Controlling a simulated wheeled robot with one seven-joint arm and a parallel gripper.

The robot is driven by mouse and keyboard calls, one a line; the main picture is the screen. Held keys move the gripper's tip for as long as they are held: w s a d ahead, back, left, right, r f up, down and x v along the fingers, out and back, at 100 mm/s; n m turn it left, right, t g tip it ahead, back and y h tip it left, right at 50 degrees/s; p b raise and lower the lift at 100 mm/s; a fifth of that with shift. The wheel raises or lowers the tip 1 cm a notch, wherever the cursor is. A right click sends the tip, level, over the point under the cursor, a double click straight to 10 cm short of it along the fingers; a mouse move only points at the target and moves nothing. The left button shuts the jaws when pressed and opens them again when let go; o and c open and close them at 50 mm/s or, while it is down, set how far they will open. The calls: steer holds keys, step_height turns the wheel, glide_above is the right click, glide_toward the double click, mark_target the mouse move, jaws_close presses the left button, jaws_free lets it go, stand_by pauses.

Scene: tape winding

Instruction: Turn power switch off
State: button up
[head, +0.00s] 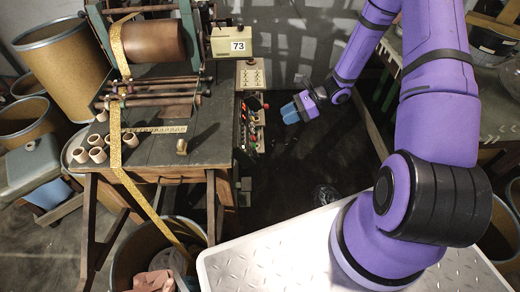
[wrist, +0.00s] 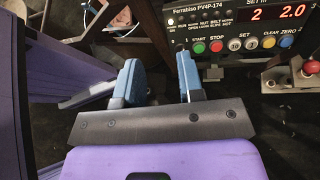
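The control panel (wrist: 240,30) of the winding machine shows at the top right of the wrist view, labelled Ferrabiso PV4P-174, with a lit red display. It has a green start button (wrist: 198,48), a red stop button (wrist: 216,46) and other coloured buttons. In the head view the panel (head: 249,123) is on the right side of the machine. I cannot tell which control is the power switch. My gripper (head: 291,112) is right of the panel, apart from it. In the wrist view my gripper (wrist: 160,76) is open, with nothing between its blue fingers.
A wooden-legged bench (head: 205,153) carries the winder, a roll (head: 153,41) and several small spools. A red-tipped control (wrist: 311,67) sticks out right of the panel. Barrels stand at the left. Open dark floor (head: 290,165) lies below my gripper.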

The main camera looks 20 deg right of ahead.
mark_target(255, 154)
step_height(255, 154, down, 16)
steer(key=s+r+m+t, duration=0.1)
steer(key=m+t, duration=0.3)
steer(key=m, duration=0.4)
steer(key=x, duration=1)
steer(key=shift+a+f+y, duration=0.15)
steer(key=shift+a+y, duration=0.15)
steer(key=shift+a, duration=0.05)
jaws_close()
